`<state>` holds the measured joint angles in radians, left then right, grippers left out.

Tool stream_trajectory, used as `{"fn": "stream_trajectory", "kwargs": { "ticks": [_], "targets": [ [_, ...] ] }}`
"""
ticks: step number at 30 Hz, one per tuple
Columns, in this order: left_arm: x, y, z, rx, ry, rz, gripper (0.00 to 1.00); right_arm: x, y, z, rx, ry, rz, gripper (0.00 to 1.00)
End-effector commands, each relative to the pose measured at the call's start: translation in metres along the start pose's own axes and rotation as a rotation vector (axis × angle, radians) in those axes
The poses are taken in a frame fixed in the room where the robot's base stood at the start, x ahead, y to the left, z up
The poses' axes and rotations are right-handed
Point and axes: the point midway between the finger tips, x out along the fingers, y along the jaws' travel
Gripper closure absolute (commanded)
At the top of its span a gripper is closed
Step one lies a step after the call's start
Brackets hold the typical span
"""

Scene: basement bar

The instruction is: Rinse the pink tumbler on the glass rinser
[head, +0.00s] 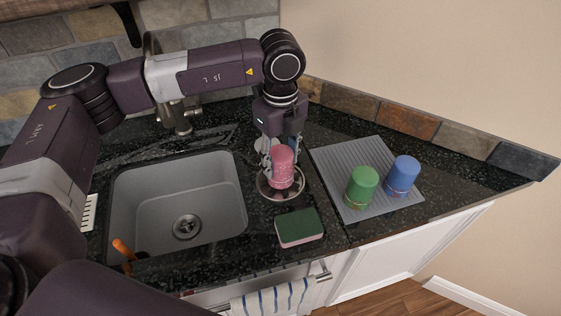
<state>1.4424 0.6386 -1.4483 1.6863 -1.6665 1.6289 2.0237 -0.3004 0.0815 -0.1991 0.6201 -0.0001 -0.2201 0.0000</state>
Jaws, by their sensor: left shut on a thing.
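The pink tumbler (284,164) is upside down over the round metal glass rinser (267,191), to the right of the sink. Its rim is at or just above the rinser; I cannot tell whether they touch. My left gripper (281,160) comes from above and behind and is shut on the pink tumbler. The tumbler hides part of the fingers and the middle of the rinser. My right gripper is not in view.
A green tumbler (361,186) and a blue tumbler (402,175) stand upside down on a grey ribbed mat (345,155) at the right. A green sponge (299,227) lies in front of the rinser. The sink (180,180) is left, with a faucet (181,117) behind.

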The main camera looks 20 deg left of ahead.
Motion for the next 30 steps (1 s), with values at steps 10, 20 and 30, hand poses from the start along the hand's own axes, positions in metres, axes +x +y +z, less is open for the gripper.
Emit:
{"fn": "stream_trajectory", "kwargs": {
  "ticks": [10, 20, 30],
  "targets": [
    [-0.030, 0.000, 0.000, 0.001, 0.000, -0.001, 0.82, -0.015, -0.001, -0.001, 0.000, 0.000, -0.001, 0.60],
    [-0.057, -0.001, 0.000, 0.000, -0.001, -0.002, 0.82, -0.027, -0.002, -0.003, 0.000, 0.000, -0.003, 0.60],
    [-0.067, 0.000, 0.000, 0.000, -0.001, -0.002, 0.82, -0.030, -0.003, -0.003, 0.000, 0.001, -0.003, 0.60]
  ]
}}
